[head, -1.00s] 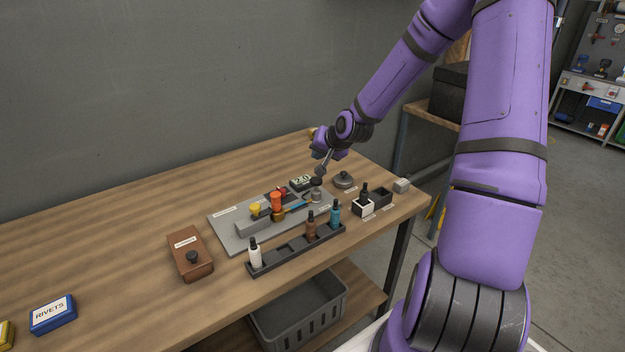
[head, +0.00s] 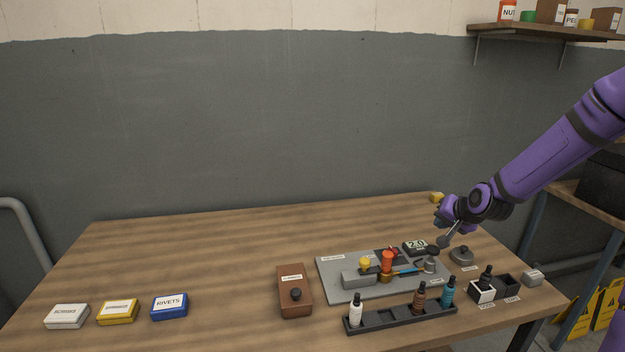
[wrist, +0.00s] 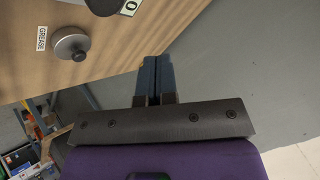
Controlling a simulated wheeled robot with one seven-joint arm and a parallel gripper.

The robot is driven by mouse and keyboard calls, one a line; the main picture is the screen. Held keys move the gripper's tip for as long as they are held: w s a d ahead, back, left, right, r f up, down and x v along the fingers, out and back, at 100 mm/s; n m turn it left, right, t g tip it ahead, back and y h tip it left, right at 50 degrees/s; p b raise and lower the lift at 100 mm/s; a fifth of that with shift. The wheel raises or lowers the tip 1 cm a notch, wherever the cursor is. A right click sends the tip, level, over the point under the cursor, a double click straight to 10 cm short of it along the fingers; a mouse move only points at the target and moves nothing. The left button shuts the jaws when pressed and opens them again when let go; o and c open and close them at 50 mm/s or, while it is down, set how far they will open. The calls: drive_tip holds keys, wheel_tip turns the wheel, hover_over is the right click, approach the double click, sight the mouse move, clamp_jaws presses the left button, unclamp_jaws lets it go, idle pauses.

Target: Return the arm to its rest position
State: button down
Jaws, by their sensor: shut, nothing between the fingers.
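My purple arm reaches in from the right in the head view, and my gripper (head: 437,207) is over the back right part of the workbench (head: 200,245), beyond the grey board (head: 330,287). In the wrist view my gripper (wrist: 156,60) shows its two dark blue fingers side by side, shut with nothing between them. A round grey metal lidded tin (wrist: 70,46) beside a GREASE label lies to the left of the fingers, apart from them. The same tin shows in the head view (head: 462,256).
The board carries a fixture with red (head: 387,260) and yellow knobs and a display (head: 415,246). In front is a dark rack (head: 385,320) with several bottles. A brown box (head: 295,300) and small label boxes (head: 169,306) stand further left. The bench's back left is clear.

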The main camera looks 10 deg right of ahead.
drive_tip(key=s+a+r+n+g+h, duration=0.2)
drive_tip(key=s+a+r+n, duration=0.1)
drive_tip(key=s+a+r, duration=0.45)
drive_tip(key=s+a+r+n+g+h, duration=0.15)
drive_tip(key=s+a+r, duration=0.25)
drive_tip(key=s+r, duration=0.6)
drive_tip(key=s+a+r+n+y, duration=0.1)
drive_tip(key=s+a+r, duration=0.1)
drive_tip(key=s, duration=0.6)
drive_tip(key=s+a+r+n+y, duration=0.1)
drive_tip(key=s+a+r+n, duration=0.1)
drive_tip(key=s+r, duration=0.3)
drive_tip(key=s, duration=0.3)
drive_tip(key=shift+s+a+r, duration=0.15)
drive_tip(key=shift+s+r, duration=0.05)
drive_tip(key=shift+s, duration=0.1)
